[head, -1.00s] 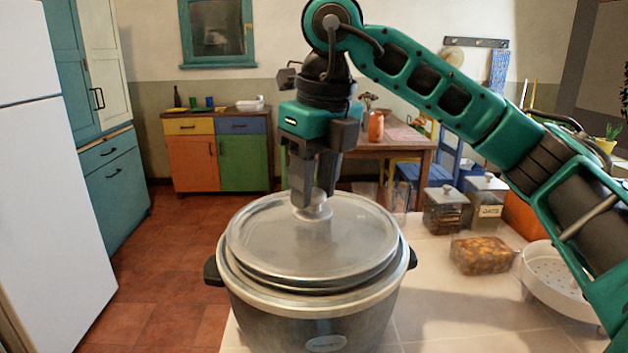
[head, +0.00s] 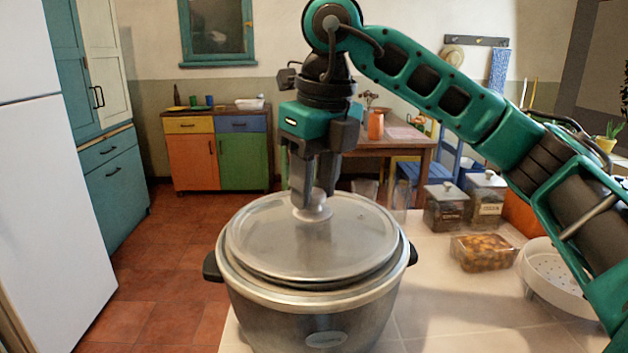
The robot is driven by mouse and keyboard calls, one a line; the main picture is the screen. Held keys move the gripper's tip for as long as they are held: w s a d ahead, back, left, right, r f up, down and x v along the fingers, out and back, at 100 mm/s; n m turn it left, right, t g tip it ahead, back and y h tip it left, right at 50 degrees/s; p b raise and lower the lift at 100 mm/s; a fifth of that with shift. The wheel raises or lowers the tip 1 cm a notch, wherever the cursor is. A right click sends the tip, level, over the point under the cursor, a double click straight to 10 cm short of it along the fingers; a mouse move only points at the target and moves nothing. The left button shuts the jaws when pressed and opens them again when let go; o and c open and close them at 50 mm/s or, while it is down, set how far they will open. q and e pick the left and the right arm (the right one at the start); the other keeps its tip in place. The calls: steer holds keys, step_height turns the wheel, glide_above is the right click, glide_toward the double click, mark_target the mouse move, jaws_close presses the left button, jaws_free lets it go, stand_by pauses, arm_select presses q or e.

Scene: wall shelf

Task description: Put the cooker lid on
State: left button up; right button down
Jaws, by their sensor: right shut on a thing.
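The cooker (head: 312,322) is a round grey pot with black side handles, standing on the light tiled counter at the lower middle of the head view. Its silver lid (head: 290,250) lies over the cooker's opening, close to level. A gap or step shows between the lid and the cooker's rim at the right front, and I cannot tell whether the lid is fully seated. My right gripper (head: 314,205) points down from above and is shut on the lid's knob (head: 315,212). My left gripper is not in view.
On the counter (head: 440,325) to the right stand clear containers (head: 446,210), a box of brown food (head: 484,253) and a white colander (head: 553,280). A glass (head: 401,203) stands behind the cooker. A white fridge (head: 50,200) is at the left.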

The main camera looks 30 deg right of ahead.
steer(key=c, duration=0.6)
jaws_free()
steer(key=shift+c, duration=0.2)
step_height(320, 180, up, 13)
steer(key=s+p, duration=0.2)
steer(key=p, duration=0.1)
steer(key=shift+d+p, duration=0.25)
steer(key=shift+p, duration=0.1)
steer(key=shift+w+f, duration=0.1)
steer(key=shift+f, duration=0.05)
